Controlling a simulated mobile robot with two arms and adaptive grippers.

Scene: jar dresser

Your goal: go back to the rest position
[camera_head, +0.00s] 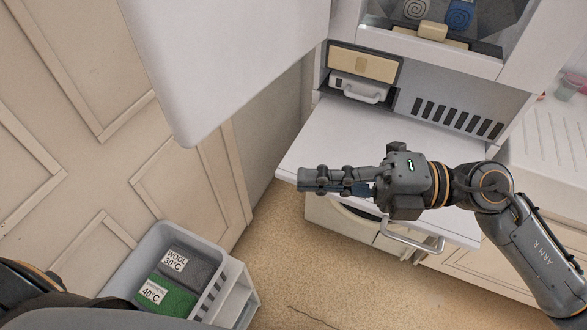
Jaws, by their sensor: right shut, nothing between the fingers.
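My right arm reaches in from the right. Its right gripper (318,180) points left and is shut and empty. In the view it lies over the left part of a white pulled-out surface (350,135); how high it is above this surface is hard to tell. My left gripper is out of view; only a dark part of my own body shows at the lower left.
A white door panel (225,50) hangs at the upper left. A cabinet with a beige drawer front (362,63) and a white handle (358,88) stands behind the surface. A grey basket (205,240) with labelled compartments stands on the floor (290,260). A white counter (545,140) is at right.

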